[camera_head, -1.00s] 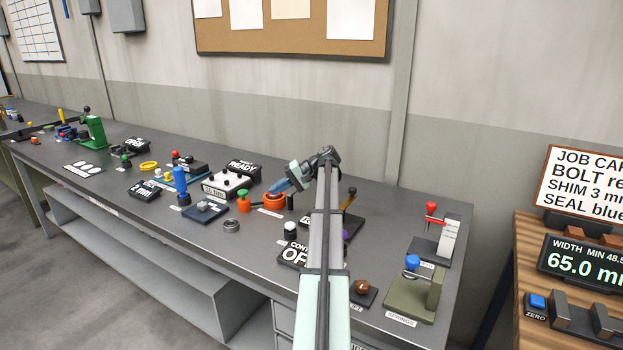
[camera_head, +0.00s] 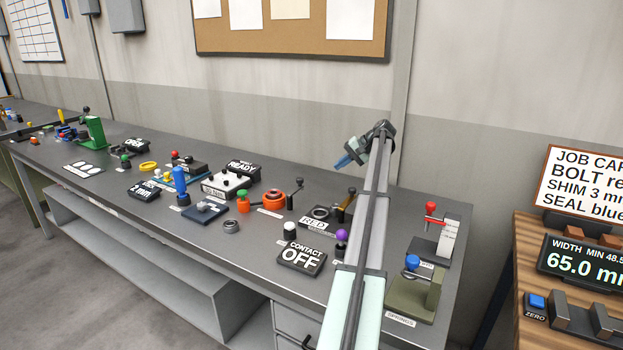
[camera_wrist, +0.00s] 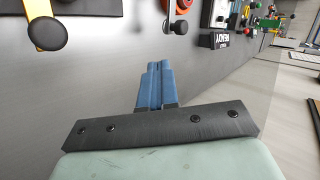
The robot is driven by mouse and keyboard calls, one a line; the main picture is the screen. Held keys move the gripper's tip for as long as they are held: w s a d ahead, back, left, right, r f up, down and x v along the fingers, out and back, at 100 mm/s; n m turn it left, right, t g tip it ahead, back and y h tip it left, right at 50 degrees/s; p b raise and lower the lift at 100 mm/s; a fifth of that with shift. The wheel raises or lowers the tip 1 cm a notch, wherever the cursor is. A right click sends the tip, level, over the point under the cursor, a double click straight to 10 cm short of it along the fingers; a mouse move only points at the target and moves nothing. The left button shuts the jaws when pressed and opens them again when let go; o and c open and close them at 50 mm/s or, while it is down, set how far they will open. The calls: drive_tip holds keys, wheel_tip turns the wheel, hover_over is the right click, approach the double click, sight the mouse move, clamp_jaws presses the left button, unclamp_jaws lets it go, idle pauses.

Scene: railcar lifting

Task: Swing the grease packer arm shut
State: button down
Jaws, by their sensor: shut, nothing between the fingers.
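My gripper (camera_head: 343,161) is raised above the back of the bench, over the area between an orange round unit and a dark plate. Its blue fingers are shut and empty, and they also show in the wrist view (camera_wrist: 156,84). The dark plate (camera_head: 318,221) carries a ring and a yellow arm (camera_head: 346,205) with a black knob; I take this for the grease packer, but its label is too small to read. In the wrist view the yellow arm (camera_wrist: 42,15) shows at the upper left, apart from the fingers. My arm partly hides the plate's right side.
The orange unit (camera_head: 273,200) with an upright black-knobbed crank (camera_head: 294,190) stands left of the plate. Blue- (camera_head: 412,262) and red-handled (camera_head: 431,206) devices stand to the right.

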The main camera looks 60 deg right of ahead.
drive_tip(key=w+r+x, duration=0.1)
drive_tip(key=r+x, duration=0.1)
drive_tip(key=x, duration=1.1)
drive_tip(key=shift+w+a, duration=0.25)
drive_tip(key=shift+w, duration=0.1)
drive_tip(key=shift+w, duration=0.15)
